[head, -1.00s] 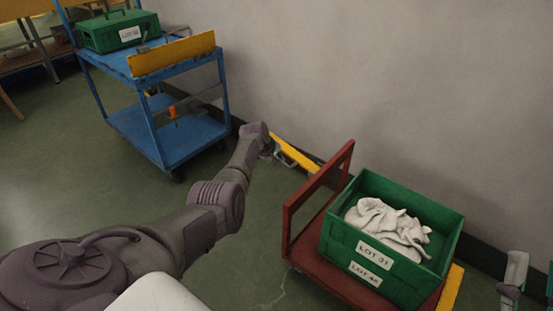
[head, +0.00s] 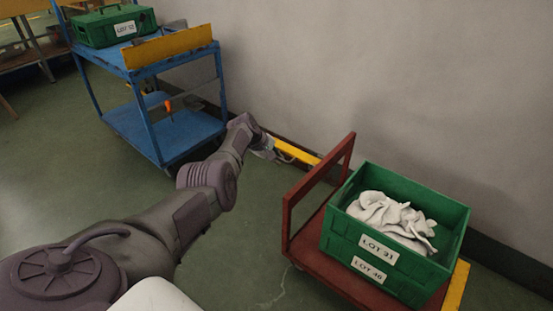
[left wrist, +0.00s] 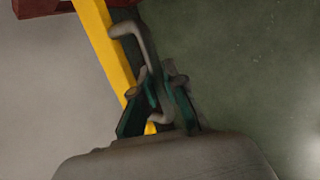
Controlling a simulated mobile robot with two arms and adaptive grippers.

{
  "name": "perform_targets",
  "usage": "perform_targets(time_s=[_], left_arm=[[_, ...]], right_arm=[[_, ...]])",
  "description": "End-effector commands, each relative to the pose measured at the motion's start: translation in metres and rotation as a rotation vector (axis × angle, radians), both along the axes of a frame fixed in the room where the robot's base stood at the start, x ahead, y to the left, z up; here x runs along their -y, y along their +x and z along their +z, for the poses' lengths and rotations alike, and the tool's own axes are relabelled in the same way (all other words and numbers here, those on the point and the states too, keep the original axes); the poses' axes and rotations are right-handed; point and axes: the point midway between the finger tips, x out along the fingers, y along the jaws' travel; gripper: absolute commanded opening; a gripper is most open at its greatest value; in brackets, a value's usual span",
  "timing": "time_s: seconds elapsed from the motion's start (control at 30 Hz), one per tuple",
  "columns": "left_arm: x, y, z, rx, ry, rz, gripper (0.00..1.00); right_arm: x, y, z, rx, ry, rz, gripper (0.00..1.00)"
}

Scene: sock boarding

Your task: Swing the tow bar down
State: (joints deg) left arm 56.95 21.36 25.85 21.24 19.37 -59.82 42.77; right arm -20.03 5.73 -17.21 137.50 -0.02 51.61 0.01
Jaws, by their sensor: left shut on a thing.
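The yellow tow bar (head: 297,152) sticks out from the far left side of the red cart (head: 318,197), close to the wall. My left gripper (head: 266,149) is at the bar's outer end. In the left wrist view, the yellow bar (left wrist: 104,45) runs from a red cart part at the top left down to my left gripper (left wrist: 158,108). Its teal fingers are shut on a bent grey handle (left wrist: 134,33) beside the bar. The exact contact is partly hidden between the fingers. My right gripper is out of view.
A green crate (head: 340,237) with white cloth (head: 391,217) sits on the red cart. A blue trolley (head: 150,125) stands behind my left arm, with a closed green box (head: 92,30) on top. The grey wall is close behind the bar. Green floor is clear at the left.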

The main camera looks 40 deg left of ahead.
Motion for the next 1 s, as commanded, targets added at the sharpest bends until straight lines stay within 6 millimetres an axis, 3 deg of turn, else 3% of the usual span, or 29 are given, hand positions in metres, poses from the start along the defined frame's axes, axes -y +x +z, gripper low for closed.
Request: perform_targets(time_s=[0.4, 0.43, 0.5, 1.0], left_arm=[[0.0011, -0.0016, -0.003, -0.006, -0.007, 0.001, 0.0], [0.0011, -0.0017, -0.003, -0.006, -0.007, 0.001, 0.16], [0.0011, -0.0016, -0.003, -0.005, -0.008, 0.001, 0.23], [-0.0024, -0.0042, 0.0053, -0.001, -0.004, 0.003, 0.23]], right_arm=[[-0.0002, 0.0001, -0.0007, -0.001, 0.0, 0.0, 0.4], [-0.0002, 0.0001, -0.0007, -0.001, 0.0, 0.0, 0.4], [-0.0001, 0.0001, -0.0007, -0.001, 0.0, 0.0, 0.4], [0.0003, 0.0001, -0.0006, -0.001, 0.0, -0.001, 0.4]])
